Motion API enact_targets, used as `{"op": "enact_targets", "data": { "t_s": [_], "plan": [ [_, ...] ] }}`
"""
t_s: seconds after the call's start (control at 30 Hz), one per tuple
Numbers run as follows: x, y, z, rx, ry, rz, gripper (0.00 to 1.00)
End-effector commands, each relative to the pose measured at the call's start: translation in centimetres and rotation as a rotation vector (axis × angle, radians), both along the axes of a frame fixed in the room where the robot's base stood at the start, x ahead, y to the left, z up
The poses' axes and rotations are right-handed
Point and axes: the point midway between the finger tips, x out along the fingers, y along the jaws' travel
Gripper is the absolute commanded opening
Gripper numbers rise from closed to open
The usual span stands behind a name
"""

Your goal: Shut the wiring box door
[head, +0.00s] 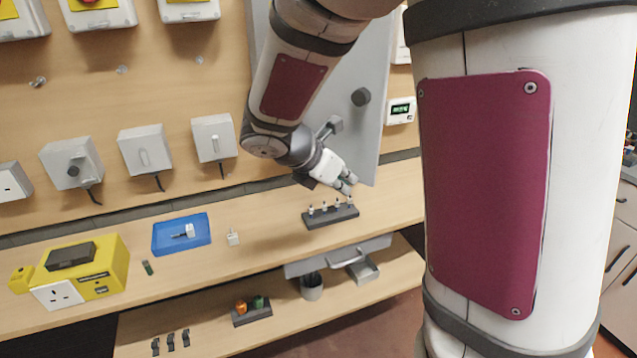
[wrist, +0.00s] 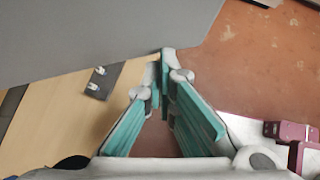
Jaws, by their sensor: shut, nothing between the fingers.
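The wiring box door is a large grey panel (head: 372,125) with a dark round knob (head: 361,97). It appears swung out from the wall, with its lower corner over the bench. My arm hides part of it and most of the box behind. In the wrist view the grey panel (wrist: 90,35) fills the upper left. My gripper (head: 347,185) is at the panel's lower edge, in front of it in the head view. In the wrist view its fingertips (wrist: 164,54) are together, empty, beside the panel's edge. I cannot tell whether they touch it.
A dark rack with several small pegs (head: 331,215) stands on the bench below my gripper. A blue tray (head: 182,234) and a yellow tester (head: 85,270) are farther left. Floor shows right of the panel in the wrist view.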

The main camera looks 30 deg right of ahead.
Motion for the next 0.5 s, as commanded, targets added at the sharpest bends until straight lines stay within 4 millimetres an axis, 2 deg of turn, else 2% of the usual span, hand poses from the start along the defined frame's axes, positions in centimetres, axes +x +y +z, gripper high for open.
{"op": "enact_targets", "data": {
  "t_s": [0.27,0.5],
  "plan": [
    [1.5,-4.7,0.1,-0.001,0.0,0.141,0.0],
    [4.8,-9.4,0.0,0.0,-0.001,0.368,0.0]
  ]
}}
